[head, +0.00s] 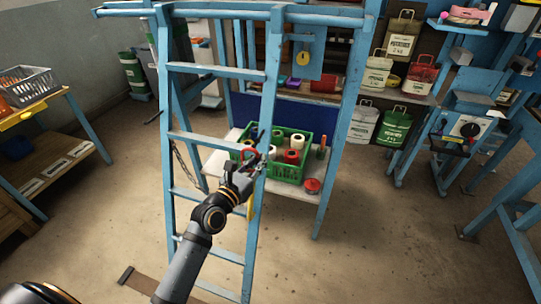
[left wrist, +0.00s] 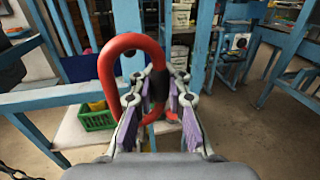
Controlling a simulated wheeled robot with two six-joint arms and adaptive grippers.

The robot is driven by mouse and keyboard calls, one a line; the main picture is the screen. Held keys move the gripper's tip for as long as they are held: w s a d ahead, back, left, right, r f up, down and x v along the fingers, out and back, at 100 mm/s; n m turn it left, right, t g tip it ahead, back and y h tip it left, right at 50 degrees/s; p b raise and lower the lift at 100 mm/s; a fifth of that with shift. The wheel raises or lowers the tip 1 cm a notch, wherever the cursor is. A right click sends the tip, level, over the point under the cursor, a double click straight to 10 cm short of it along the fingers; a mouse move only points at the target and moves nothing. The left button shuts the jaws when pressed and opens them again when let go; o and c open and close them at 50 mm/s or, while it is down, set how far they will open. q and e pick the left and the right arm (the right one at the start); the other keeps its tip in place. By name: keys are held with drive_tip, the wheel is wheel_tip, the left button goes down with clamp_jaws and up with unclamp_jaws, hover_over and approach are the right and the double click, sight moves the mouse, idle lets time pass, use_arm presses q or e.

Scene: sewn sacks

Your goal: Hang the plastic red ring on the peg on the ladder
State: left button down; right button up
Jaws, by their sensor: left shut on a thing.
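The red ring (head: 249,154) is at the tip of my left gripper (head: 248,168), beside the right-hand rail of the blue ladder (head: 267,90). In the left wrist view the ring (left wrist: 106,70) stands upright, and my left gripper (left wrist: 158,88) is shut on its right side. A dark piece shows between the fingertips; I cannot tell if it is part of the ring. The ladder rail (left wrist: 128,18) is right behind the ring. My right gripper is not in view.
Behind the ladder, a green crate (head: 288,178) with several spools stands on a low shelf. A red round item (head: 312,186) lies beside it. Sacks (head: 395,125) stand at the back right. The floor around is mostly free.

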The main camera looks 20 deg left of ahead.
use_arm(q)
drive_tip(key=shift+r, duration=0.1)
drive_tip(key=shift+a+p, duration=0.15)
drive_tip(key=shift+p, duration=0.2)
drive_tip(key=shift+w, duration=0.2)
idle(0.5)
drive_tip(key=shift+w, duration=0.55)
drive_tip(key=shift+w, duration=0.15)
drive_tip(key=shift+w, duration=0.75)
idle(0.5)
drive_tip(key=shift+w, duration=0.15)
